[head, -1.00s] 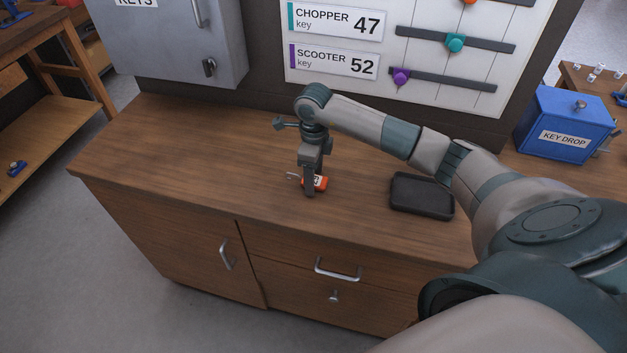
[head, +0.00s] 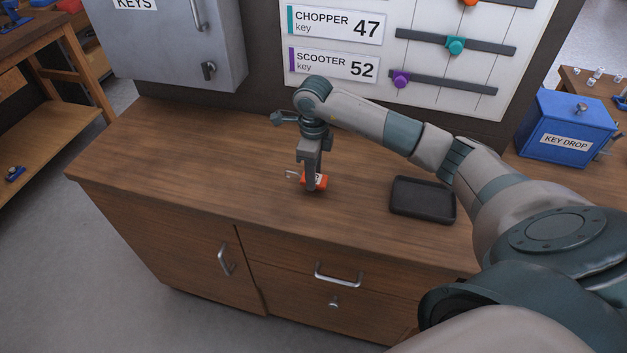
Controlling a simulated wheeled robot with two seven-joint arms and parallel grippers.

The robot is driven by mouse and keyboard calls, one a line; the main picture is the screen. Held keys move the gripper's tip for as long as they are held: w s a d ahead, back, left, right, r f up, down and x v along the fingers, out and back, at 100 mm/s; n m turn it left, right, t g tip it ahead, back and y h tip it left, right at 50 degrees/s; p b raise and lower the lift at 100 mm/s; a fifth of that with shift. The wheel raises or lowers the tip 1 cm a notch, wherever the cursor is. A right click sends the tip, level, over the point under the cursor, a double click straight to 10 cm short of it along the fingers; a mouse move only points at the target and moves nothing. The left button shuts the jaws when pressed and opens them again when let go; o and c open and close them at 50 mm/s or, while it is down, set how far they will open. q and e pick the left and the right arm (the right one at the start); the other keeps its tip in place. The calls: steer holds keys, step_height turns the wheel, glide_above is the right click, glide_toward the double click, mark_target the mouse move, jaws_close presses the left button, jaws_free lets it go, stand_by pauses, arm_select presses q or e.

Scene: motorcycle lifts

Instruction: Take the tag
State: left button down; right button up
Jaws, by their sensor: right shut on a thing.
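An orange-red tag (head: 320,182) with a white label and a small metal ring or key at its left is at the middle of the wooden counter. My right gripper (head: 312,184) points down and is shut on the tag, its fingers covering part of it. The tag is at or just above the counter top; I cannot tell whether it still touches. The label's writing is too small and too covered to read. My left gripper is not in the head view.
A black tray (head: 422,199) lies on the counter (head: 190,160) right of the gripper. A blue KEY DROP box (head: 566,126) stands farther right. A grey key cabinet (head: 175,45) and a white board (head: 440,75) with sliders are behind. The counter's left side is clear.

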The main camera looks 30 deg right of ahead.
steer(key=shift+w+r+b, duration=0.1)
steer(key=shift+r+b, duration=0.35)
steer(key=shift+r, duration=0.15)
steer(key=s+d+r+b, duration=0.5)
steer(key=s+d+r, duration=0.2)
steer(key=s, duration=0.2)
steer(key=shift+s+r, duration=0.25)
steer(key=shift+r, duration=0.05)
